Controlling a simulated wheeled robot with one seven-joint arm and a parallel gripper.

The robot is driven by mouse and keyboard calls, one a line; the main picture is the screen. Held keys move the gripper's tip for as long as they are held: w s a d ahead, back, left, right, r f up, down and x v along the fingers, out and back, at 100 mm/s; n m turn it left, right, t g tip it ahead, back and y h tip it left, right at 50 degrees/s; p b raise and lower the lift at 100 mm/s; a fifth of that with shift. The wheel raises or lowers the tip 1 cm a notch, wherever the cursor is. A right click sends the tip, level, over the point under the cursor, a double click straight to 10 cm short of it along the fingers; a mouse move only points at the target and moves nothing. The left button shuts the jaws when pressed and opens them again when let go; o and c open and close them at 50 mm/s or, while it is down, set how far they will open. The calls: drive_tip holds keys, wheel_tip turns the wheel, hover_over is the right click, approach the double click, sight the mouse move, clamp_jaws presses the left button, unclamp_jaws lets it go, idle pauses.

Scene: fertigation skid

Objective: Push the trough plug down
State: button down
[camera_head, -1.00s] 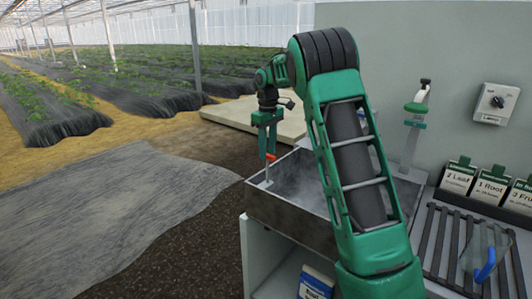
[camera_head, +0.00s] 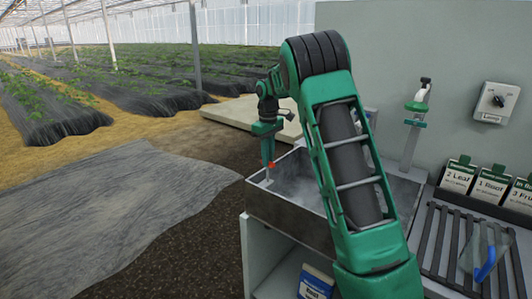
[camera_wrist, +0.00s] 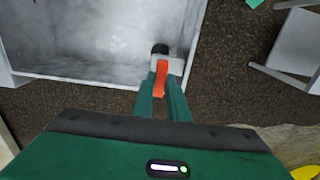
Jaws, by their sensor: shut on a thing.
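The trough plug has an orange-red handle (camera_head: 270,165), which sits at the left front corner of the grey metal trough (camera_head: 285,216). A pale grey stem or plate shows just below the handle. In the wrist view the orange handle (camera_wrist: 161,78) lies between the green fingertips, beside a grey bracket and a dark round spot in the trough's corner. My gripper (camera_head: 268,158) points down over this corner and is shut on the handle. The fingers hide part of the handle. I cannot tell how deep the plug sits.
My arm crosses over the trough and hides part of it. A slatted rack (camera_head: 460,245) with a blue-handled clear scoop (camera_head: 486,262) is at the right. Labelled packets (camera_head: 490,184), a green-handled lever (camera_head: 415,106) and a wall switch (camera_head: 496,102) are behind. Open ground lies left.

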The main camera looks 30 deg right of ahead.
drive_tip(key=shift+f, duration=0.6)
drive_tip(key=c, duration=1.7)
unclamp_jaws()
drive_tip(key=shift+d, duration=0.1)
drive_tip(key=shift+r, duration=0.1)
wheel_tip(320, 180, up, 11)
drive_tip(key=shift+w+f, duration=0.1)
drive_tip(key=shift+f, duration=0.1)
